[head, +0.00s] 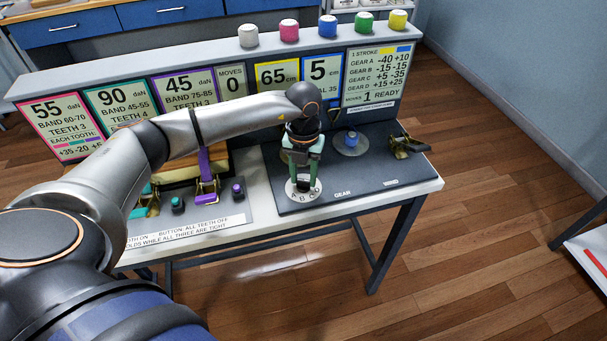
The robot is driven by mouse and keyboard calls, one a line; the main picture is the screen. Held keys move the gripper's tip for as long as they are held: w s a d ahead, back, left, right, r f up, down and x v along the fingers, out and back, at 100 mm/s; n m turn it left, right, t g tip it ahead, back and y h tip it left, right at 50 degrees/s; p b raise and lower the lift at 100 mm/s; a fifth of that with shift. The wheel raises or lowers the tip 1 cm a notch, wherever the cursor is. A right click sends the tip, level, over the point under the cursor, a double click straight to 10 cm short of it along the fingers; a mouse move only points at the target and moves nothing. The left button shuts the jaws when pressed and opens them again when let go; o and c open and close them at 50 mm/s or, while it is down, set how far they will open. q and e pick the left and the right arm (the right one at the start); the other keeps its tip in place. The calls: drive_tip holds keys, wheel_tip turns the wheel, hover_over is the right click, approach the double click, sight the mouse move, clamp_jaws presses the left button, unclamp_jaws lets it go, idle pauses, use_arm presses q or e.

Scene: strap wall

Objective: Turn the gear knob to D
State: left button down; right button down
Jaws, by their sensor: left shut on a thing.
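My left gripper (304,181) points down at the dark panel (366,186) on the right half of the bench. It is shut on the gear knob, which stands on a round white dial (291,194). The letters A, B and C show on the front of the dial. The fingers hide most of the knob, so its pointer and the D mark cannot be made out. The word GEAR is printed to the right of the dial. My right gripper is not in view.
A blue knob (351,138) and a brass lever (406,146) stand on the panel's right. A purple strap lever (207,184) and small buttons stand on the left. Display boards line the back, below a ledge with coloured caps (327,26). Floor is clear in front.

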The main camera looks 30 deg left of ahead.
sight(304, 180)
use_arm(q)
drive_tip(key=shift+c, duration=2.2)
unclamp_jaws()
drive_tip(key=shift+r, duration=0.1)
wheel_tip(304, 180, up, 12)
drive_tip(key=b, duration=0.1)
drive_tip(key=shift+r, duration=0.25)
drive_tip(key=shift+c, duration=0.2)
